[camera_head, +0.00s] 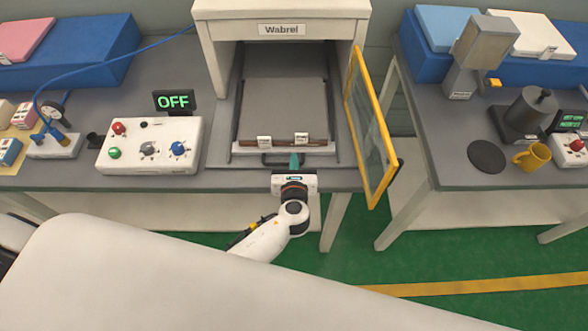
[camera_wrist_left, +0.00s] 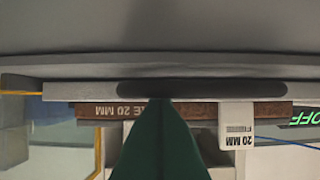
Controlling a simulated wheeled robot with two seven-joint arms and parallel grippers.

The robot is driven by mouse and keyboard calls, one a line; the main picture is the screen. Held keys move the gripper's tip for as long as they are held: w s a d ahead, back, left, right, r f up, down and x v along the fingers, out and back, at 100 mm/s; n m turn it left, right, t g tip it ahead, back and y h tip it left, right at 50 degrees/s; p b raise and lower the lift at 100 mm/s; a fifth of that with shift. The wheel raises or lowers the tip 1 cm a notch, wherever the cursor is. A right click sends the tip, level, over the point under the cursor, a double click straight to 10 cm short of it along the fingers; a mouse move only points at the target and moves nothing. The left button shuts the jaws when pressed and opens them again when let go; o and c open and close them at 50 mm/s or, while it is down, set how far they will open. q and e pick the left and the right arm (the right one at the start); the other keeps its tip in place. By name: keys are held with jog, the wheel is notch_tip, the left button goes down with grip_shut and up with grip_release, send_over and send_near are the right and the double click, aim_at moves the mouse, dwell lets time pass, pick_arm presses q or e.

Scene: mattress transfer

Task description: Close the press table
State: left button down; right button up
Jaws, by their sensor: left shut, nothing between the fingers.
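The press (camera_head: 281,12), labelled Wabrel, stands at the back centre. Its grey table (camera_head: 281,148) lies inside the opening and reaches its front part. A dark handle (camera_head: 270,160) is on the table's front edge; it also shows in the left wrist view (camera_wrist_left: 225,88). My left gripper (camera_head: 295,160) is shut and empty, its green fingertips at the front edge by the handle. In the left wrist view the shut green fingers (camera_wrist_left: 160,125) overlap the handle; I cannot tell whether they touch it. A brown strip (camera_head: 283,141) with white 20 mm blocks lies on the table. My right gripper is not in view.
The yellow-framed door (camera_head: 370,125) stands swung open to the right of the opening. A white control box (camera_head: 150,147) and an OFF display (camera_head: 174,101) stand left. Green floor (camera_head: 400,255) lies in front.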

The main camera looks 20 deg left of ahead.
pick_arm(q)
jog(key=shift+w+a+f, duration=0.15)
jog(key=shift+w+a, duration=0.05)
jog(key=shift+w, duration=0.25)
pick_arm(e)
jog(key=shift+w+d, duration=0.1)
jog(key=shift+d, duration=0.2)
pick_arm(q)
jog(key=shift+w, duration=0.1)
